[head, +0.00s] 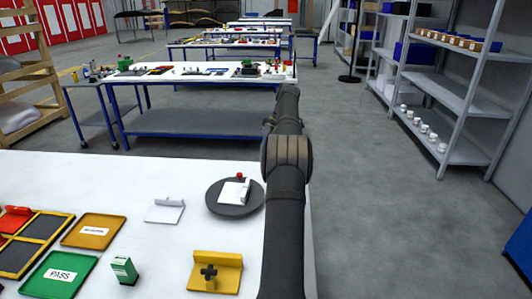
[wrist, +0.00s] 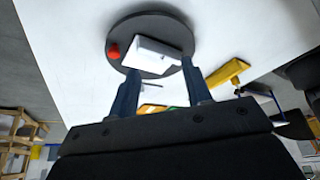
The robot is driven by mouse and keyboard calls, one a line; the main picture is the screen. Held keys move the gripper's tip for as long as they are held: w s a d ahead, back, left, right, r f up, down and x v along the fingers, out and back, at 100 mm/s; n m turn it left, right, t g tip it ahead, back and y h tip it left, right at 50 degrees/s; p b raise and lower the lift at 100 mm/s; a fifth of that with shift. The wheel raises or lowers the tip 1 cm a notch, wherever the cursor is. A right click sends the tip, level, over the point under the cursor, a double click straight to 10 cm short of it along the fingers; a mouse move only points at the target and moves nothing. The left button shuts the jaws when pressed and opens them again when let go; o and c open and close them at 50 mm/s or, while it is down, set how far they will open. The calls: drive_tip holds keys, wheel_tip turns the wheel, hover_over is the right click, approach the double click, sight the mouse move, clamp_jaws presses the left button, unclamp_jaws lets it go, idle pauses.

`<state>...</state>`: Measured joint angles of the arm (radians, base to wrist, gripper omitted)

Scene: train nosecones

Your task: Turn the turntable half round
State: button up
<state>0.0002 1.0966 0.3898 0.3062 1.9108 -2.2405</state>
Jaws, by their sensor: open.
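The turntable (head: 222,208) is a dark grey disc on the white table, left of my arm. It bears a white block-like piece (head: 233,191) and a red knob (head: 240,176) at its far edge. In the wrist view the turntable (wrist: 165,28) is at the top, with the red knob (wrist: 113,50) at its left and the white piece (wrist: 153,54) near its middle. My gripper (wrist: 160,66) is open, its two dark fingers apart and pointing toward the disc's near side. Whether they touch anything I cannot tell. In the head view the fingers are not seen.
On the white table (head: 130,180) stand a white bracket (head: 165,210), a yellow fixture (head: 216,272), a green block (head: 124,270), a green PASS tray (head: 60,274) and an orange tray (head: 95,232). A metal shelf (head: 445,90) stands at right, beyond open floor.

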drive_tip(key=shift+c, duration=0.2)
drive_tip(key=m+t, duration=0.6)
drive_tip(key=m, duration=1.2)
approach(240, 174)
drive_tip(key=x, duration=0.8)
drive_tip(key=shift+w+a, duration=0.15)
drive_tip(key=shift+c, duration=0.4)
clamp_jaws()
drive_tip(key=shift+a, duration=0.1)
